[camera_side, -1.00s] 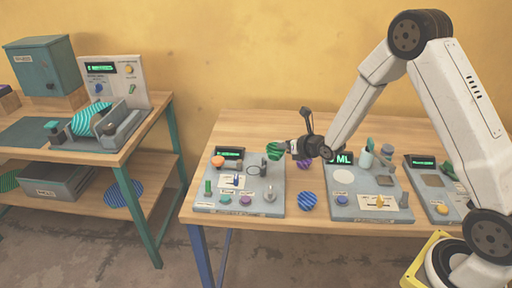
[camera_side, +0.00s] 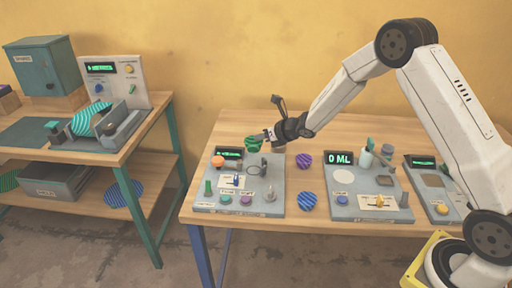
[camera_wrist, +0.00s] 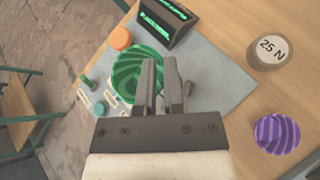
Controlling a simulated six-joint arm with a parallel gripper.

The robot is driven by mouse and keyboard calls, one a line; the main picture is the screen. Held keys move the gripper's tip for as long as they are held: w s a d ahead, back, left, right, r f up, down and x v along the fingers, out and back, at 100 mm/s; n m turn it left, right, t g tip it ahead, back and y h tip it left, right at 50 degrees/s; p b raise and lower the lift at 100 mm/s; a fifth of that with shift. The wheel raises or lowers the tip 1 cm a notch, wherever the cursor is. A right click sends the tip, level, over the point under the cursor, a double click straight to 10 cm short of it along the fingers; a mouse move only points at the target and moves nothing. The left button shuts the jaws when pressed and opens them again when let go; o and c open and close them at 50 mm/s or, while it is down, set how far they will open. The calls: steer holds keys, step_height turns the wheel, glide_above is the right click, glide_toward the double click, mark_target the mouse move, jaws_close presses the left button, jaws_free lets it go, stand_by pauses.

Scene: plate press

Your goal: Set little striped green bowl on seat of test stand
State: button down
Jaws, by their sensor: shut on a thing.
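The little striped green bowl (camera_side: 253,144) is held up near the back of the left panel on the middle table. In the wrist view the green striped bowl (camera_wrist: 139,74) lies between and just beyond my fingertips. My gripper (camera_side: 271,138) is shut on its rim, and it also shows in the wrist view (camera_wrist: 164,85). The test stand (camera_side: 240,185) is the grey panel below, with a dark display, an orange knob, a ring on a post and several buttons. The seat is partly covered by the bowl and fingers in the wrist view.
A purple striped bowl (camera_side: 304,160) and a blue striped one (camera_side: 308,201) lie on the table right of the stand. A panel reading 0 ML (camera_side: 355,190) stands further right. A round weight marked 25 N (camera_wrist: 270,48) is near the stand.

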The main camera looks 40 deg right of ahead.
mark_target(266, 161)
steer(key=shift+f, duration=0.1)
steer(key=shift+f, duration=3.7)
steer(key=c, duration=0.7)
jaws_free()
steer(key=shift+f, duration=0.1)
steer(key=shift+o, duration=0.2)
steer(key=shift+s+d, duration=0.1)
steer(key=shift+d, duration=0.05)
steer(key=shift+s, duration=0.1)
steer(key=shift+s+d+r, duration=0.15)
steer(key=shift+s+r, duration=0.1)
steer(key=shift+s, duration=0.15)
steer(key=shift+a+r+v, duration=0.15)
steer(key=shift+v, duration=1.5)
steer(key=shift+a+r+v, duration=0.1)
steer(key=shift+r+v, duration=0.05)
steer(key=shift+v, duration=1.45)
